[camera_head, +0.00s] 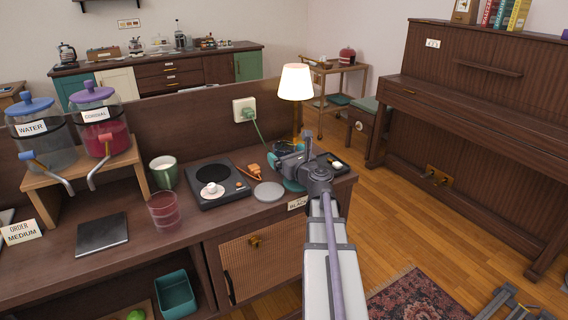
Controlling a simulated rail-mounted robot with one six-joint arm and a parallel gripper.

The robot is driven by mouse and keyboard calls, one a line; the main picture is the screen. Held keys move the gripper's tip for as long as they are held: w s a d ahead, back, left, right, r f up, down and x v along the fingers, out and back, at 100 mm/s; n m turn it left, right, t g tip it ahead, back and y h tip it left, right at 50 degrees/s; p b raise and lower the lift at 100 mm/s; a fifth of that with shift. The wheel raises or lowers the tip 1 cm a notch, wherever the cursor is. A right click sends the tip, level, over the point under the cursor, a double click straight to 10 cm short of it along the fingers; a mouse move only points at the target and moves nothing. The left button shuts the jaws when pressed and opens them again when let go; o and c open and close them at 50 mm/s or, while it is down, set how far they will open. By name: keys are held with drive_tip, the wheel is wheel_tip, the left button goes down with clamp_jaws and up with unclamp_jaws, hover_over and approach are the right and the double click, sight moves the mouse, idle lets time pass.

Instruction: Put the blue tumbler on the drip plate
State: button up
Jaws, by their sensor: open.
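I cannot make out a clearly blue tumbler. A translucent pinkish tumbler (164,211) stands upright near the counter's front edge. A flat dark square plate (102,234), likely the drip plate, lies left of it below the dispenser taps, with nothing on it. My gripper (280,162) is open at the counter's right end, well to the right of both. A teal thing (292,186) shows partly behind and below it; my wrist hides much of that spot, and I cannot tell what it is.
Water (41,141) and cordial (99,122) dispensers stand on a wooden riser. A lit lamp (296,82) stands behind my gripper.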

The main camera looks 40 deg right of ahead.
drive_tip(key=c, duration=1.2)
wheel_tip(320, 180, up, 10)
drive_tip(key=p, duration=1)
